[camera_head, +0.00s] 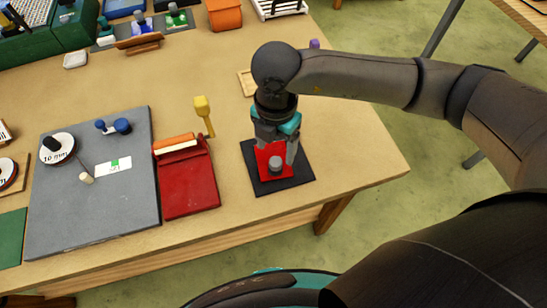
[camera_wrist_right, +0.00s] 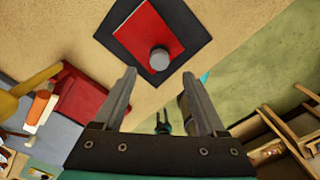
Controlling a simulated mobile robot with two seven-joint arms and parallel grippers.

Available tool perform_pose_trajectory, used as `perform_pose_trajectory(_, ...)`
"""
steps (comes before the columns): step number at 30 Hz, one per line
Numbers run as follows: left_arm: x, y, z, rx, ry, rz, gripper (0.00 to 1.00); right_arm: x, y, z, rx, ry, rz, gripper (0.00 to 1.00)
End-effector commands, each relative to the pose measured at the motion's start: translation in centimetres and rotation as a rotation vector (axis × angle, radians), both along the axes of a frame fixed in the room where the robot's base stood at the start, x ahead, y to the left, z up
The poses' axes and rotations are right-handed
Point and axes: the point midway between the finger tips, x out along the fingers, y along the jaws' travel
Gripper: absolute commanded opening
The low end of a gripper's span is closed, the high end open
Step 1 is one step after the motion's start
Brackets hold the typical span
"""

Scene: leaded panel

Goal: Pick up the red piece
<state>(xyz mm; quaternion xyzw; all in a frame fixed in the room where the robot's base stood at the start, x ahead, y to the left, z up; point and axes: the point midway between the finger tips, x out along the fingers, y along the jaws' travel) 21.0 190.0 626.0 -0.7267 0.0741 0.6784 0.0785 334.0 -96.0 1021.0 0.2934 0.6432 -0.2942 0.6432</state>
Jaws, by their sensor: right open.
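The red piece (camera_head: 264,158) is a flat red square lying on a black mat (camera_head: 299,179) near the table's right front corner. A grey round knob (camera_head: 275,165) stands on it. My right gripper (camera_head: 277,152) points down over the red piece and hides part of it. In the right wrist view the red piece (camera_wrist_right: 147,30) and knob (camera_wrist_right: 159,59) lie just beyond the spread fingertips (camera_wrist_right: 159,76). The jaws are open with nothing between them. I cannot tell the exact height above the piece. My left gripper is not in view.
A small wooden piece (camera_head: 246,83) lies behind my right gripper. The table's right edge is close by.

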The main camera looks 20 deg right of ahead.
Motion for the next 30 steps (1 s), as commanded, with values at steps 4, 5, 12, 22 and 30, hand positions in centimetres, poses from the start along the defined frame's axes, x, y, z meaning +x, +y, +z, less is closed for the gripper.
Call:
perform_pose_trajectory(4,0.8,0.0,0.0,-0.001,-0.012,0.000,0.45,0.0,0.0,-1.4,0.000,0.000,0.000,0.74)
perform_pose_trajectory(5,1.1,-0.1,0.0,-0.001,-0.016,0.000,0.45,0.0,0.0,-1.5,0.000,0.000,0.000,0.74)
perform_pose_trajectory(12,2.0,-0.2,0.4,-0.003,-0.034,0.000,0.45,0.2,-0.3,-4.3,-0.001,0.003,-0.001,0.74)
perform_pose_trajectory(22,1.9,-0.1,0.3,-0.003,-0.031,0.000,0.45,0.3,-0.3,-6.8,0.001,0.000,0.002,0.74)
perform_pose_trajectory(30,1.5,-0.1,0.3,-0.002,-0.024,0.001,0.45,0.3,-0.3,-6.7,0.001,0.000,0.002,0.58)
